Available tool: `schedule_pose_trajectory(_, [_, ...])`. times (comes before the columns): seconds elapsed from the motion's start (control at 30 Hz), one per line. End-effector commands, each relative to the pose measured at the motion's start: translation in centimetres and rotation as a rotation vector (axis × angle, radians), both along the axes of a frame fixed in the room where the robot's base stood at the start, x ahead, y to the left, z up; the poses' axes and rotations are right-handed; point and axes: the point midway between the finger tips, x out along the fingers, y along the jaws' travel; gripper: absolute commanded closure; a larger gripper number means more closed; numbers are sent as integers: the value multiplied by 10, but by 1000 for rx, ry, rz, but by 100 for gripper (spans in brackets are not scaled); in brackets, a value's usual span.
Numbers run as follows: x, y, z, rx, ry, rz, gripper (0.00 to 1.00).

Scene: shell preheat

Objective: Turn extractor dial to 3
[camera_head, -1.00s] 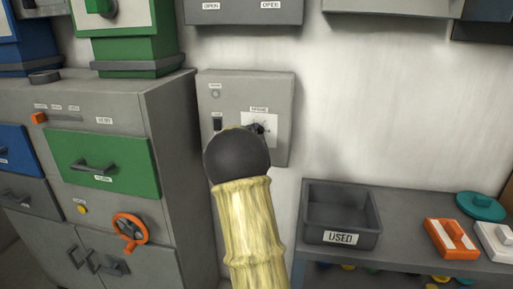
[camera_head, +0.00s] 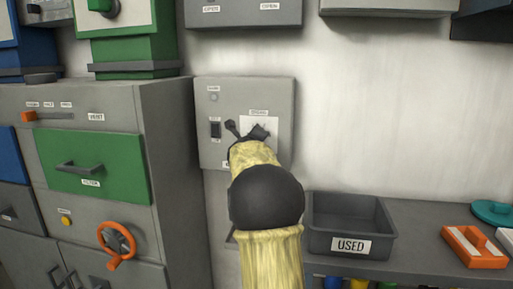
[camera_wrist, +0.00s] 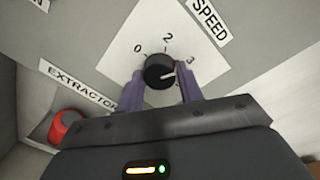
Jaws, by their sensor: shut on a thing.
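The extractor dial is a round black knob (camera_wrist: 159,71) on a white scale plate (camera_wrist: 125,45) in the wrist view. The numerals 0, 2 and 3 show around it, with a SPEED label above right. Its white pointer line points right, close to the 3; I cannot tell if it is exactly on it. My gripper (camera_wrist: 160,86) is shut on the knob, with one purple finger on each side. In the head view my gripper (camera_head: 246,133) is at the white plate of the grey wall box (camera_head: 225,95), and hides the knob.
A black switch (camera_head: 215,130) sits left of the plate on the box. A red button (camera_wrist: 66,127) and an EXTRACTOR label show in the wrist view. A grey cabinet with a green drawer (camera_head: 110,155) stands left. A USED bin (camera_head: 330,240) stands on the shelf at right.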

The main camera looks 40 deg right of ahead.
Motion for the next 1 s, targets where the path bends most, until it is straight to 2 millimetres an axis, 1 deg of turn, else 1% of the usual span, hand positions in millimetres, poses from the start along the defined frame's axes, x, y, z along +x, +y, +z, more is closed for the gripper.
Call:
schedule_pose_trajectory(0.03, [0, 0, -4, 19, -19, 2, 86])
schedule_pose_trajectory(0.3, [0, 0, -2, 75, -84, 1, 86])
schedule_pose_trajectory(0.73, [0, 0, -2, 83, -91, 1, 86])
schedule_pose_trajectory(0.77, [0, 0, -2, 83, -91, 1, 60])
schedule_pose_trajectory(0.83, [0, 0, -1, 83, -91, 1, 46])
schedule_pose_trajectory(0.87, [0, 0, -1, 83, -91, 1, 42])
schedule_pose_trajectory(1.0, [0, 0, -1, 81, -92, 0, 42])
